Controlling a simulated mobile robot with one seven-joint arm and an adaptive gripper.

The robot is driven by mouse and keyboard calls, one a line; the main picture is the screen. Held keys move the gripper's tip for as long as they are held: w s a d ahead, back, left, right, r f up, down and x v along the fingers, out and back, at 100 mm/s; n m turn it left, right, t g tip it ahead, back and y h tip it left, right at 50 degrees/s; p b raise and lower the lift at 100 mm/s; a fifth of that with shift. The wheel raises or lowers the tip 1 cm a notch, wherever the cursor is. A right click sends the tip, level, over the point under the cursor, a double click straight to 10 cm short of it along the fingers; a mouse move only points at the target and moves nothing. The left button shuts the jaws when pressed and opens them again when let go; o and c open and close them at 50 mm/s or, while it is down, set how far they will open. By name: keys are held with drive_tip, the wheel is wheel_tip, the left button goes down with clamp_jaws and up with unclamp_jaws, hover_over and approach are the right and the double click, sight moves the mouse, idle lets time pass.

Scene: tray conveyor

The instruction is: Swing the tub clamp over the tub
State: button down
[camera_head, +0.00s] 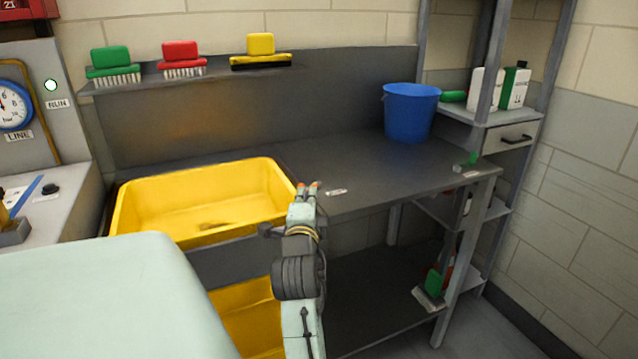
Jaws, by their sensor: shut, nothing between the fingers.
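The yellow tub (277,181) sits in the grey bench at the left, open at the top, with a dark patch on its floor. My gripper (308,187) is at the tub's right front corner in the picture, fingers close together with orange tips, shut and empty. I cannot make out a clamp for certain. A small green fitting (467,160) stands at the bench's right end by a white label, and I cannot tell if it is a clamp. My gripper and wrist hide part of the bench front and the tub's corner; whether they touch the tub is unclear.
A blue bucket (409,112) stands at the back right of the bench (365,165). Green, red and yellow brushes (181,58) sit on the shelf behind the tub. A rack (505,118) with bottles is at the right. The bench middle is clear.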

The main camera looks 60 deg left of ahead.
drive_tip(key=shift+s+a+b, duration=0.6)
drive_tip(key=shift+s+a, duration=0.1)
drive_tip(key=shift+a, duration=0.3)
